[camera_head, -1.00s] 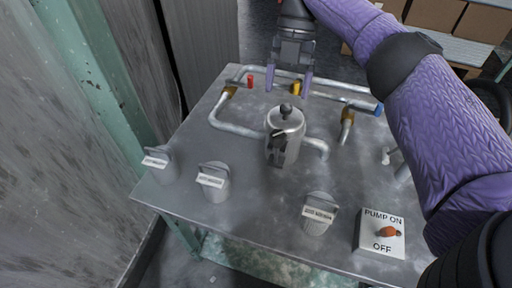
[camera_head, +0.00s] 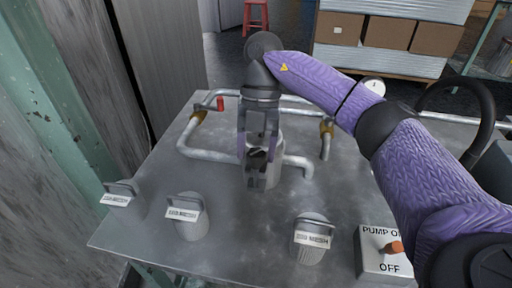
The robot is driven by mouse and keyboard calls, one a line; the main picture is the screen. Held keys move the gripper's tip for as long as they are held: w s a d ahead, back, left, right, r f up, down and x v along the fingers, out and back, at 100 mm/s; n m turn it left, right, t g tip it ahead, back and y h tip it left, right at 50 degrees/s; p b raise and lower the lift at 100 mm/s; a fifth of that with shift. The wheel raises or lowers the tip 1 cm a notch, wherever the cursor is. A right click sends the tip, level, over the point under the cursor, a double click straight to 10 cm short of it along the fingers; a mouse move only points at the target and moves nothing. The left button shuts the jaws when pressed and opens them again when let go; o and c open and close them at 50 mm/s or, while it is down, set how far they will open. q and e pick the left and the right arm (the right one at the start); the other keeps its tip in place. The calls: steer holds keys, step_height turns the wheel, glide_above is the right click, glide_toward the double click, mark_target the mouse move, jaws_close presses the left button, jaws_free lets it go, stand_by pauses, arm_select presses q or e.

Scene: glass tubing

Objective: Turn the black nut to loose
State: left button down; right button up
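The metal filter canister (camera_head: 273,175) stands upright in the middle of the steel table, partly hidden by my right gripper. A small black part (camera_head: 258,156), which looks like the black nut, shows at the canister's upper front between my gripper's fingers. My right gripper (camera_head: 257,165) points down over the canister, with its fingers overlapping the canister's lid and front. I cannot tell whether the fingers touch the black part or grip it. The canister's round top knob is hidden behind the gripper. My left gripper is not in view.
Pipes with a red-handled valve (camera_head: 220,103) run behind and beside the canister. Three labelled mesh filter baskets (camera_head: 189,222) stand along the front of the table (camera_head: 240,240). A pump switch box (camera_head: 380,262) with an orange lever sits at front right. Shelved cartons (camera_head: 390,32) stand behind.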

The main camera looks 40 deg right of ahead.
jaws_close()
steer(key=n+p, duration=0.2)
steer(key=p, duration=0.1)
steer(key=shift+a+r+n+g+h, duration=0.1)
steer(key=shift+r+n+g+h, duration=0.2)
steer(key=shift+r+g+h, duration=0.1)
steer(key=shift+f+n+h+p, duration=0.3)
steer(key=shift+n+p, duration=0.05)
steer(key=shift+n, duration=0.55)
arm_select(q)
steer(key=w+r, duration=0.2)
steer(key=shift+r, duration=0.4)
arm_select(e)
steer(key=shift+f+g, duration=0.1)
steer(key=shift+g, duration=0.2)
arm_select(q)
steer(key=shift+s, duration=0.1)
arm_select(e)
jaws_free()
steer(key=shift+o, duration=1.3)
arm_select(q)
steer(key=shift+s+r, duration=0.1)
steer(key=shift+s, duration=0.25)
arm_select(e)
steer(key=shift+o, duration=0.4)
